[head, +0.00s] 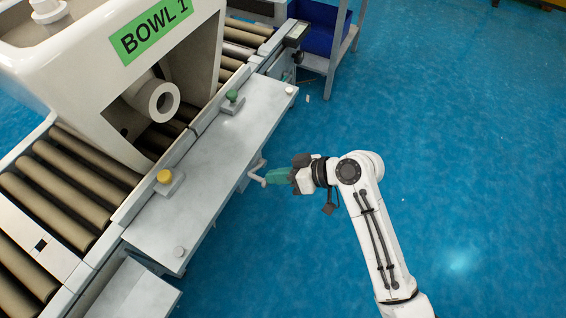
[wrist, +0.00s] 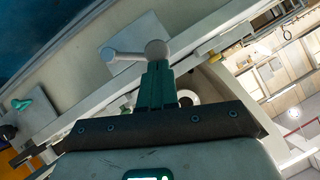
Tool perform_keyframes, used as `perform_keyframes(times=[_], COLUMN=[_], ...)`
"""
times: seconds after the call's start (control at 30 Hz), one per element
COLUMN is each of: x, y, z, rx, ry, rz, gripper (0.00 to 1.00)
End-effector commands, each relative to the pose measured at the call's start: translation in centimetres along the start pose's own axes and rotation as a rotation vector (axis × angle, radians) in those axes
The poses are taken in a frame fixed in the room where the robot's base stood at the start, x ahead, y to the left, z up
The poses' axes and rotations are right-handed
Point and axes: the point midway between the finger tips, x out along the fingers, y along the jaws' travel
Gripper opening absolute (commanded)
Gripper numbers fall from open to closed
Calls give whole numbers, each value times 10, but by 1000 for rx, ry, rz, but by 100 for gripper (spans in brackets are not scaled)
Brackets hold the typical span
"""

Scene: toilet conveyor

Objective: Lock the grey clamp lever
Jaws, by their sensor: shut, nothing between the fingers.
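The grey clamp lever (head: 253,172) sticks out from the right edge of the pale metal plate beside the conveyor. In the wrist view its rounded knob (wrist: 157,48) shows at the fingertips, with a short arm running left to a smaller end (wrist: 108,53). My gripper (head: 268,178) has green fingers and is shut, with nothing between them. The fingertips (wrist: 158,68) are right at the knob, which overlaps them in the picture; I cannot tell whether they touch. The lever's pivot is partly hidden under the plate edge.
The plate (head: 225,150) carries a yellow button (head: 164,176) and a green button (head: 232,96). A white toilet labelled BOWL 1 (head: 110,70) stands on the conveyor rollers (head: 65,190). A blue bin (head: 318,28) is at the top.

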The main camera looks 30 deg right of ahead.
Motion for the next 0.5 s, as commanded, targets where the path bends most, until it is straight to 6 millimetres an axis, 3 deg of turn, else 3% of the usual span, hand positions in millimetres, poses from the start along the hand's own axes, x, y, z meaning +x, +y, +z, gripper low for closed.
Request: perform_keyframes(times=[0.5], x=[23], y=[-15], z=[36], rx=[-370], ry=[-3], rz=[236], gripper=[0])
